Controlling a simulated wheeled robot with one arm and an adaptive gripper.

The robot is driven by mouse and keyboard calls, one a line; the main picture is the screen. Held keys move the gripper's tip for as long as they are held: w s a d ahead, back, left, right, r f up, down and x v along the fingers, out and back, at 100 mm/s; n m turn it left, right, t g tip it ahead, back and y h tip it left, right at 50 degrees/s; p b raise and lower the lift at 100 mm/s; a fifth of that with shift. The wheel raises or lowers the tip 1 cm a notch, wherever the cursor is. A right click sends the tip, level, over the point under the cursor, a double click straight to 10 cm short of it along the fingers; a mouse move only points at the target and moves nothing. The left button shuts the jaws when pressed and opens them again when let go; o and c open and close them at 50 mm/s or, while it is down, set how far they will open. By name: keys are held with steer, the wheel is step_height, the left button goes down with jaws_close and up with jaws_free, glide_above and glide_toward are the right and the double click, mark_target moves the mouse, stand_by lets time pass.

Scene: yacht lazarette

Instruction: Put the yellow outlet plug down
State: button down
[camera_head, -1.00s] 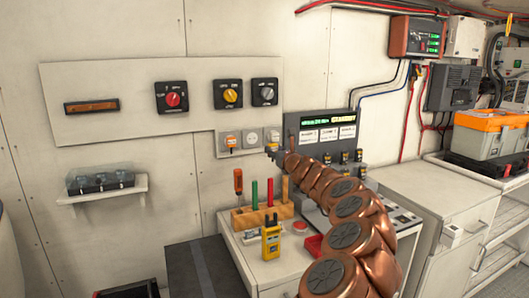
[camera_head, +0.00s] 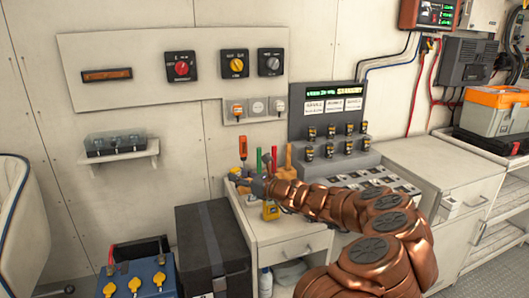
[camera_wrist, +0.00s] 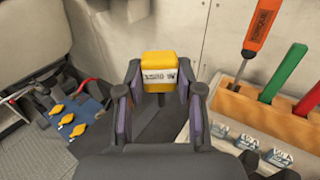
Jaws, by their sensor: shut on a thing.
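The yellow outlet plug (camera_wrist: 158,66), a yellow block with a white "1500 W" label, is between the fingers of my gripper (camera_wrist: 159,88) in the wrist view. The fingers are shut on its two sides. In the head view my gripper (camera_head: 246,181) is at the left end of the white counter (camera_head: 285,229), by the tool block; I cannot make out the plug clearly there. In the wrist view the plug is over or in front of the dark box, apart from the tools.
A wooden tool block (camera_wrist: 270,108) holds an orange screwdriver (camera_wrist: 262,28) and coloured tools. A yellow meter (camera_head: 270,211) is partly hidden by my arm. A black box (camera_head: 212,245) and blue battery (camera_head: 140,281) stand left of the counter. Wall sockets (camera_head: 258,108) are above.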

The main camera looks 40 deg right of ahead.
steer(key=a+f+n+g+y, duration=0.2)
steer(key=a+f+y, duration=0.1)
steer(key=a, duration=0.6)
steer(key=s+a+f+n+g+y, duration=0.1)
steer(key=a+f+n+g+y, duration=0.1)
steer(key=a+f, duration=0.4)
steer(key=s+a+f+n+g+y, duration=0.1)
steer(key=a+f+n+y, duration=0.3)
steer(key=a, duration=0.8)
steer(key=shift+s+a+f+g+y, duration=0.25)
steer(key=shift+g+y, duration=0.35)
steer(key=shift+g, duration=0.3)
